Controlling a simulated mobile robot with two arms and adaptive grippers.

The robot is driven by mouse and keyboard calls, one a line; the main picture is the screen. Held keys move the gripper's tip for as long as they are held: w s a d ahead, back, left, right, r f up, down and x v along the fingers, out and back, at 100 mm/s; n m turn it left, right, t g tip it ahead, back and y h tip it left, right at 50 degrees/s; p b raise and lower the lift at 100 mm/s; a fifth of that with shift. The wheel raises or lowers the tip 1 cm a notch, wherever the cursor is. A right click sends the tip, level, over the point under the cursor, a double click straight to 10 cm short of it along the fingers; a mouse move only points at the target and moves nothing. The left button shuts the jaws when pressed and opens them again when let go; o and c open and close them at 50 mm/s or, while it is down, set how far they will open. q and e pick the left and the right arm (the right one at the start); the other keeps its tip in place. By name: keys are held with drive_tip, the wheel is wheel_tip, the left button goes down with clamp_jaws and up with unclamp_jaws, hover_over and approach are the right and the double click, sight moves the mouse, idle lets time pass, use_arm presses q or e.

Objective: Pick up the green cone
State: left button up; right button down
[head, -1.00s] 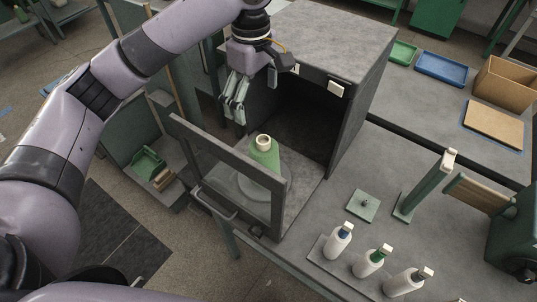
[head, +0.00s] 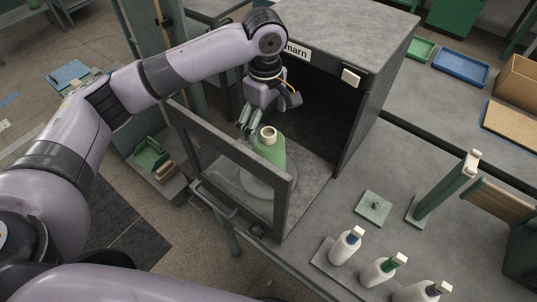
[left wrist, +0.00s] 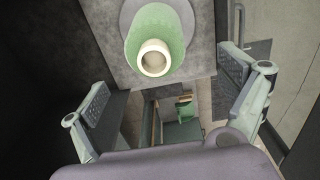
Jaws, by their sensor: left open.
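The green cone (head: 271,152) stands upright inside the open dark cabinet, behind the framed door, with a cream tip on top. It also shows in the left wrist view (left wrist: 158,28), seen from above at the top centre, on a round pale base. My left gripper (head: 247,128) is at the cabinet opening, just left of and above the cone's tip. In the left wrist view its two fingers (left wrist: 166,104) are wide apart and empty, and the cone lies beyond them. The door frame hides part of the cone's base in the head view. My right gripper is not in view.
The dark cabinet (head: 345,45) has its door (head: 225,160) swung open at the front left. Several white bottles (head: 346,246) stand on a rack on the bench at the lower right. A square plate (head: 373,208) and a green post (head: 440,192) stand nearby.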

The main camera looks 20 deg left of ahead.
sight(267, 132)
use_arm(q)
wheel_tip(267, 132, down, 4)
drive_tip(key=shift+w+r, duration=0.15)
drive_tip(key=shift+r, duration=0.05)
drive_tip(key=shift+d+f+p, duration=0.1)
drive_tip(key=shift+f+p, duration=0.35)
drive_tip(key=shift+p, duration=0.05)
drive_tip(key=f, duration=0.2)
drive_tip(key=f+p, duration=0.1)
drive_tip(key=shift+w+d+f, duration=0.1)
drive_tip(key=shift+d+f, duration=0.1)
drive_tip(key=shift+f, duration=0.55)
drive_tip(key=shift+c, duration=0.3)
drive_tip(key=shift+r, duration=0.1)
drive_tip(key=c, duration=1.3)
